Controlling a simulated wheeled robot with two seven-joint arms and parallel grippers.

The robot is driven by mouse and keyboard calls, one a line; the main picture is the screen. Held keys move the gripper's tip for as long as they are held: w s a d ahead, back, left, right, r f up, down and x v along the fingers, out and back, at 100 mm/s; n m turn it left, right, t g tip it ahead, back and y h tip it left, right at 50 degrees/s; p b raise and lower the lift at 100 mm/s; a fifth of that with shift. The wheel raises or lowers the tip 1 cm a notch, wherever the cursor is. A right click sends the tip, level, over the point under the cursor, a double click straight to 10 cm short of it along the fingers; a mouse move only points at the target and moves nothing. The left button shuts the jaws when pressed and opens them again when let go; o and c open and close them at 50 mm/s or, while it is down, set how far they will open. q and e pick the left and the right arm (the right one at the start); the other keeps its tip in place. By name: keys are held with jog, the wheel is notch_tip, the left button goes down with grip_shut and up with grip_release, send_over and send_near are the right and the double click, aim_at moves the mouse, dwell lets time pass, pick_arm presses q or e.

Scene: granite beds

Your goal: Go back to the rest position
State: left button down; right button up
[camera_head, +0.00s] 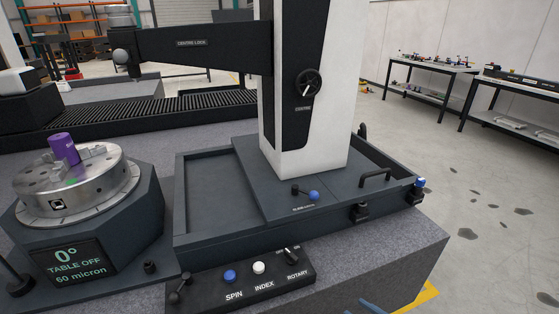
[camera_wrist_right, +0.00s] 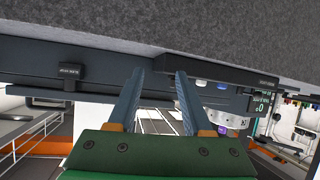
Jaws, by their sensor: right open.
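My right gripper (camera_wrist_right: 158,78) shows in the right wrist view with its two blue fingers apart and nothing between them. Its fingertips lie close, in the picture, to the dark edge under the grey granite; I cannot tell whether they touch. In the head view, small blue tips at the bottom edge (camera_head: 372,306) look like this gripper, in front of the granite bed (camera_head: 385,270). My left gripper is in neither view.
A control panel (camera_head: 240,284) with SPIN, INDEX and ROTARY sits at the bed's front. A rotary table (camera_head: 45,200) carrying a purple cylinder (camera_head: 64,149) stands left. A white column (camera_head: 340,100) rises from a dark tray (camera_head: 205,215). Open floor (camera_head: 480,210) lies right.

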jog(key=s+d+f+m+g+h, duration=0.2)
jog(key=s+f+h, duration=0.1)
jog(key=s+f, duration=0.5)
jog(key=s+d+f+m+g+h, duration=0.1)
jog(key=s+f+g+h, duration=0.3)
jog(key=f, duration=0.6)
jog(key=s+a+f+g, duration=0.1)
jog(key=s+f, duration=0.1)
jog(key=s, duration=0.5)
jog(key=s+a+f+m+g, duration=0.1)
jog(key=s+a+f, duration=0.1)
jog(key=s, duration=0.6)
jog(key=s+a+f+g, duration=0.1)
jog(key=s+f+g, duration=0.1)
jog(key=s, duration=0.5)
jog(key=shift+s+a+f+m, duration=0.25)
jog(key=shift+s+f+m, duration=0.1)
jog(key=shift+f, duration=0.1)
